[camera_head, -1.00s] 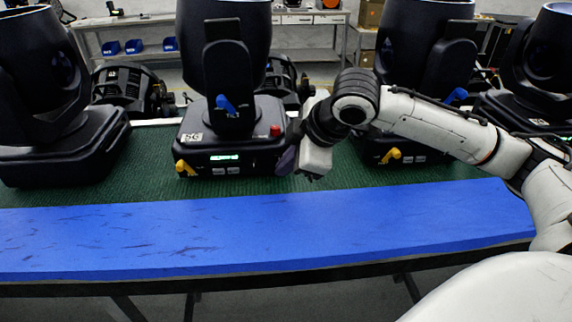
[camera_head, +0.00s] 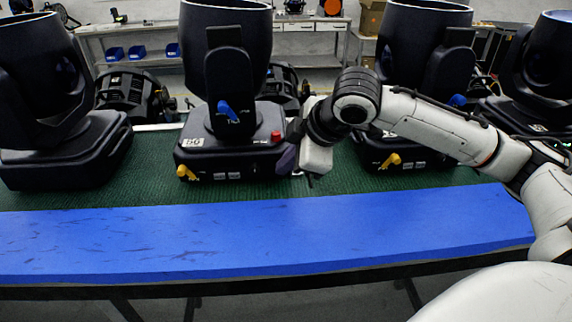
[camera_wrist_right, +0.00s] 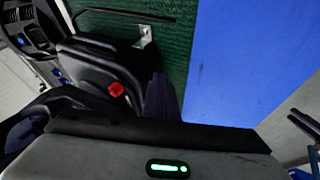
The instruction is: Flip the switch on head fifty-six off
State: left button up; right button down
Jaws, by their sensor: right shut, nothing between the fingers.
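The moving head (camera_head: 222,145) left of the middle has a small white label (camera_head: 193,142) that looks like 56. A red switch (camera_head: 276,137) sits at the right end of its base, and it also shows in the wrist view (camera_wrist_right: 116,89). The base's front display is dark. My right gripper (camera_head: 287,158) is shut and empty beside the right end of this base, close to the red switch but apart from it in the wrist view, where its dark fingers (camera_wrist_right: 161,101) show. My left gripper is out of view.
Another moving head (camera_head: 60,150) stands to the left and one (camera_head: 415,158) to the right, partly behind my right arm. They stand on a green mat (camera_head: 150,185) with a blue strip (camera_head: 240,235) in front. The blue strip is clear.

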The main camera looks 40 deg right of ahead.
jog(key=shift+s+a, duration=0.2)
jog(key=shift+s+a+f, duration=0.25)
jog(key=shift+s+a, duration=0.55)
jog(key=shift+s, duration=0.3)
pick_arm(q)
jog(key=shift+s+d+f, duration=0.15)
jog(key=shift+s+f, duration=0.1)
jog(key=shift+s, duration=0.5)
pick_arm(e)
jog(key=s+r, duration=0.6)
jog(key=s, duration=0.2)
jog(key=shift+a+r, duration=0.25)
jog(key=shift+r, duration=0.15)
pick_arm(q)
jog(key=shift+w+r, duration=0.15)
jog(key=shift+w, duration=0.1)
